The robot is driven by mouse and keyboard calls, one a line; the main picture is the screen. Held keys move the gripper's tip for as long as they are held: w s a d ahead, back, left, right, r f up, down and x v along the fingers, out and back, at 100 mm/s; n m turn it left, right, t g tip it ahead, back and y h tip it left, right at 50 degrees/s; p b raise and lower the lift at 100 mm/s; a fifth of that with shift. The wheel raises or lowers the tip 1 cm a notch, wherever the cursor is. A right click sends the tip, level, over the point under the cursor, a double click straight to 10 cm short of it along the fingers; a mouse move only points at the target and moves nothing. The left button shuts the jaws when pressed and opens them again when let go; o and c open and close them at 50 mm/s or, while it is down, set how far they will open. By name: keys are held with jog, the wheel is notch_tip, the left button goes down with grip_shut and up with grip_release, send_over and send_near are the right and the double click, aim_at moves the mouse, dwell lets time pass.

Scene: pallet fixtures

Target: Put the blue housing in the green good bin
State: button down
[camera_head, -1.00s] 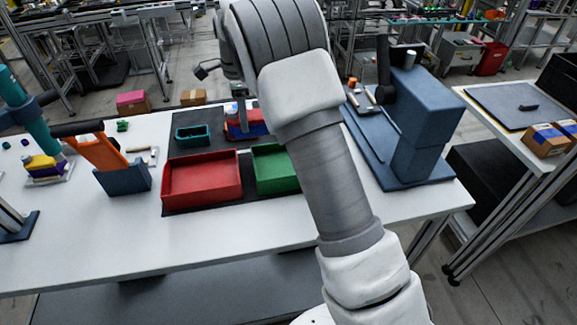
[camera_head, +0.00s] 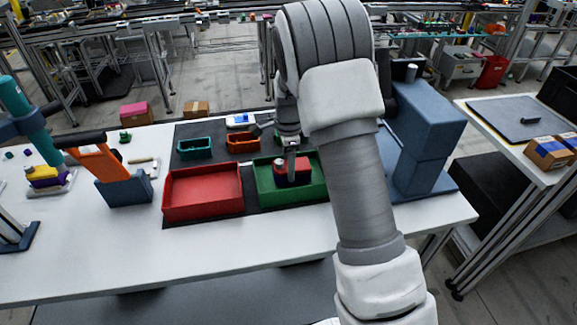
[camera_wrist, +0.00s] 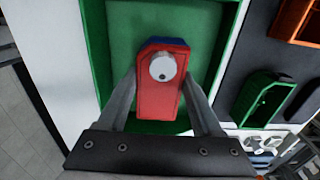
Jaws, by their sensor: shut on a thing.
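The blue housing (camera_head: 292,174) has a red upper part with a white round disc, and blue shows along its far edge in the wrist view (camera_wrist: 178,44). My gripper (camera_head: 291,160) is shut on it, with one finger on each side in the wrist view (camera_wrist: 160,88). The housing is within the outline of the green good bin (camera_head: 262,191), whose floor and walls surround it in the wrist view (camera_wrist: 100,50). I cannot tell whether it touches the bin floor. My arm hides the bin's right end in the head view.
A red bin (camera_head: 203,207) stands left of the green one. A teal tray (camera_head: 194,150) and an orange tray (camera_head: 242,146) sit behind. A small green tray (camera_wrist: 263,98) shows in the wrist view. A blue-grey press (camera_head: 422,130) stands right. The front table strip is clear.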

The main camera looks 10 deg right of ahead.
jog(key=shift+f, duration=0.3)
jog(key=shift+f, duration=0.1)
jog(key=shift+c, duration=0.2)
grip_release()
